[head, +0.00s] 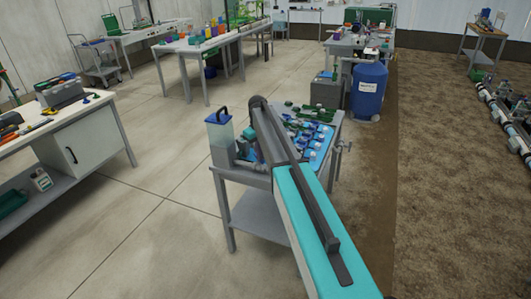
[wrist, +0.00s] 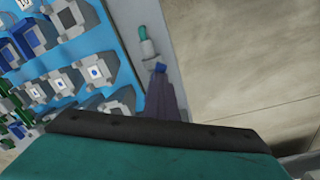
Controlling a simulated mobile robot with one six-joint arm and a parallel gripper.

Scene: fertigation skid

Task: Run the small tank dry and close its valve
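A small tank (head: 220,131) with clear walls, a blue lid and a black handle stands upright at the left end of the grey skid table (head: 262,215). Its liquid level is too small to read. A blue panel (head: 318,148) with several valves lies on the table, partly behind my arm; the wrist view shows it close up (wrist: 83,45). Several valve bodies there (wrist: 97,73) are grey-white with blue-marked faces. I cannot tell which valve is the tank's. My gripper's fingers cannot be made out in either view.
A blue barrel (head: 368,92) stands behind the table, and a white workbench (head: 90,145) is at left. Pipes (head: 508,122) run along the soil at right. The concrete floor left of the skid is clear.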

